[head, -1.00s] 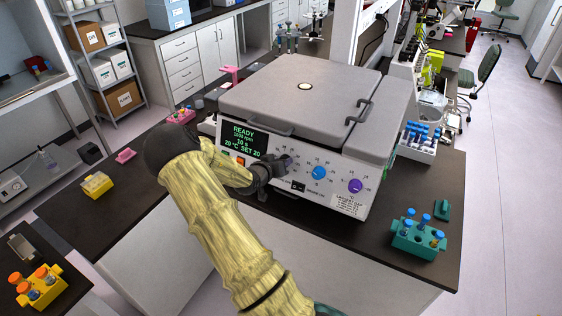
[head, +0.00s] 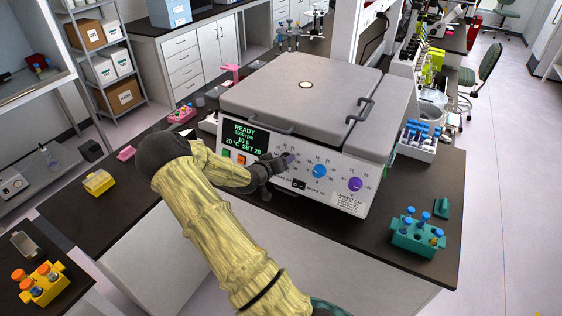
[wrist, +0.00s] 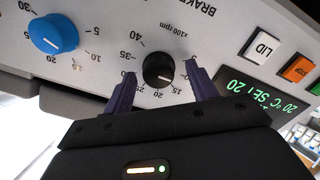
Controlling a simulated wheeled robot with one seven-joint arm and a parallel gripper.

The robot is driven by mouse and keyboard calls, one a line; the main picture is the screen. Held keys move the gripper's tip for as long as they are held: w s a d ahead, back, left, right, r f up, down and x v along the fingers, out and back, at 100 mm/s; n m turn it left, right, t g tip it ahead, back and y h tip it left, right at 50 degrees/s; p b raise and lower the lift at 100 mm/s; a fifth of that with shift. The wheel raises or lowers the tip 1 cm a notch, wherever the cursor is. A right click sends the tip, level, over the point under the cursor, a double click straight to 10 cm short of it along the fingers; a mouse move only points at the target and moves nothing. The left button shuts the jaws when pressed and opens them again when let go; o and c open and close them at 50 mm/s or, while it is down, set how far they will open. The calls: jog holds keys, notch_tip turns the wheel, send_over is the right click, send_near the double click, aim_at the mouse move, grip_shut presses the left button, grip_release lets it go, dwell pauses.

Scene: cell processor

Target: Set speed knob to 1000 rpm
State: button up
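The grey cell processor (head: 300,95) stands on the dark bench with its lid closed. Its green display (head: 244,138) reads READY and 20 °C SET 20; the rpm figure is too small to read surely. The black speed knob (wrist: 158,70), marked x100 rpm, shows in the wrist view; its white pointer is hard to read. My gripper (wrist: 160,72) is open, with one purple finger on each side of the knob and visible gaps between.
A blue knob (head: 319,171) and a purple knob (head: 355,184) sit to the right on the panel. LID (wrist: 263,46) and orange STOP (wrist: 297,69) buttons are close by in the wrist view. A teal tube rack (head: 418,238) stands on the bench at right.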

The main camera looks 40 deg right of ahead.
jog(key=b+v, duration=0.2)
jog(key=v, duration=1.5)
jog(key=shift+b, duration=0.3)
jog(key=shift+s+a, duration=0.15)
dwell(0.8)
